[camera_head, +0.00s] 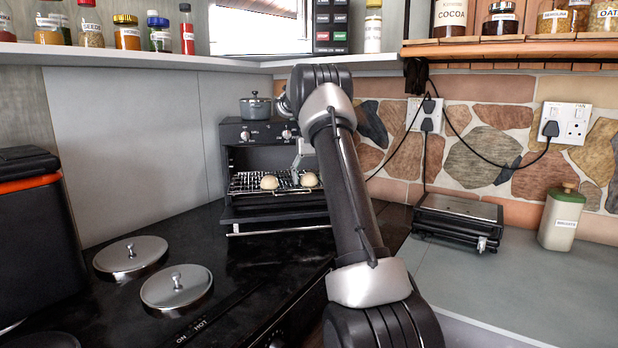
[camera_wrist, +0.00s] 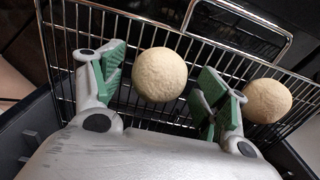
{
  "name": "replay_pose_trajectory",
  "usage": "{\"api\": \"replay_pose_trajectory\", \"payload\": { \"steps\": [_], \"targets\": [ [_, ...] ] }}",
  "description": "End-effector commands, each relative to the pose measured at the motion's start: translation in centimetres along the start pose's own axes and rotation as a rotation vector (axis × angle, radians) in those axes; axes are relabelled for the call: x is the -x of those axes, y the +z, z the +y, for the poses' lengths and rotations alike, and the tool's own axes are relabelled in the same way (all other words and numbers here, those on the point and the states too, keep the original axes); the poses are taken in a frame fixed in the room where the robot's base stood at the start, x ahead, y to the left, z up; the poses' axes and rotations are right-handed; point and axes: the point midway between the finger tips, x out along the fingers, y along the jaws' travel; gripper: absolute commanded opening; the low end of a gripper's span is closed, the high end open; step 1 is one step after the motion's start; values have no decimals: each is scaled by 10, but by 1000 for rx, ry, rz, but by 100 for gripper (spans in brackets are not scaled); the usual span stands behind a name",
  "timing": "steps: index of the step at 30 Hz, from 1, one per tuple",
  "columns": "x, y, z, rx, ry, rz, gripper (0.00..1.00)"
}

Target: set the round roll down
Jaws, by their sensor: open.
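A pale round roll (camera_wrist: 158,75) sits on the wire rack (camera_wrist: 112,24) in the wrist view. My gripper (camera_wrist: 163,80) is open around it, with a green-padded finger on each side and a gap at both. A second round roll (camera_wrist: 268,101) lies on the rack outside the right finger. In the camera_head view, the two rolls (camera_head: 269,182) (camera_head: 309,179) show on the rack of a small open oven (camera_head: 227,160). My gripper (camera_head: 302,160) reaches in by the right roll there, partly hidden by my arm.
The oven's open door (camera_head: 270,214) lies at its front. A small pot (camera_head: 255,106) stands on top. Two lidded hotplates (camera_head: 131,256) (camera_head: 177,288) are at the left. A black grill (camera_head: 458,211) and a bottle (camera_head: 561,218) stand right, with free counter in front.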

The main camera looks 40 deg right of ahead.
Motion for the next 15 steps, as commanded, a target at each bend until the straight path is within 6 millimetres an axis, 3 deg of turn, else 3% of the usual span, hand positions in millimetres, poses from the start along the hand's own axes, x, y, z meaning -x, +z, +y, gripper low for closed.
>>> {"api": "replay_pose_trajectory", "payload": {
  "steps": [5, 15],
  "targets": [
    [6, 0, 0, 0, 0, 1, 74],
    [62, -1, 0, 0, -1, 3, 74]
  ]
}}
